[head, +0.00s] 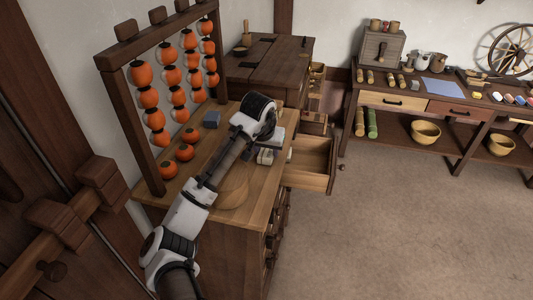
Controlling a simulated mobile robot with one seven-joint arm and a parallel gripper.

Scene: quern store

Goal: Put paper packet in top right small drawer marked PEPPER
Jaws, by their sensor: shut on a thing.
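My gripper (272,148) hangs over the right edge of the wooden counter, beside an open drawer. It is shut on a small pale thing, which looks like the paper packet (265,157); my wrist hides part of it. A large drawer (310,168) is pulled out at the counter's right side, just right of my gripper, and its visible floor is bare. Small drawers (315,124) show at the right side of the dark chest behind, some partly out. No PEPPER marking can be read, so I cannot tell which drawer bears it.
A wooden rack of orange persimmons (170,75) stands at the counter's left. Loose persimmons (185,152) and a grey-blue block (212,119) lie near my arm. A dark chest (265,65) stands behind. A side table (430,102) with goods is at right. The floor between is clear.

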